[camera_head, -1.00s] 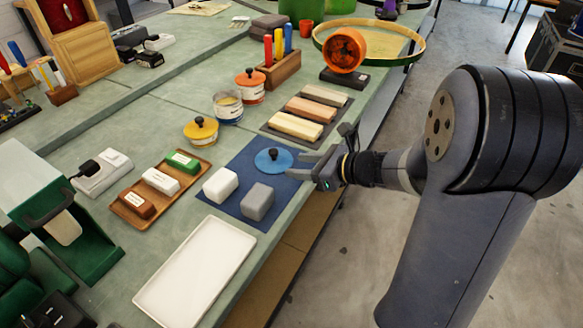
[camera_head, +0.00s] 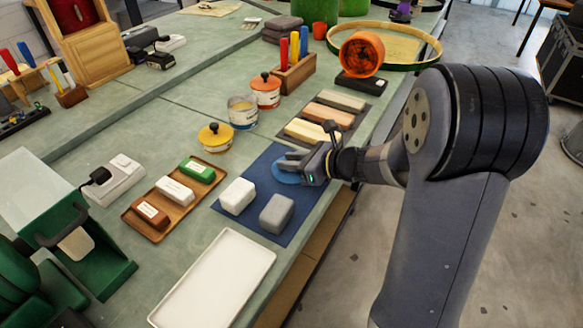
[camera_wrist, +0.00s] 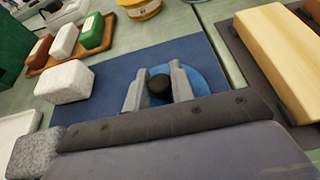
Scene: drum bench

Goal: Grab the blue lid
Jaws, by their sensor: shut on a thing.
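The blue lid (camera_head: 285,176) is a round disc lying on the dark blue mat (camera_head: 257,218), mostly hidden under my gripper in the head view. In the wrist view the blue lid (camera_wrist: 204,82) shows its black knob (camera_wrist: 160,86) between my two grey fingers. My gripper (camera_head: 290,161) is shut on the knob, and it also shows in the wrist view (camera_wrist: 159,88). The lid appears to rest on the mat; I cannot tell if it is raised at all.
A white block (camera_head: 237,196) and a grey block (camera_head: 277,213) sit on the mat's near part. A yellow lid (camera_head: 215,136) stands to the left. Wood and stone bars (camera_head: 306,131) lie behind. An empty white tray (camera_head: 213,280) is in front.

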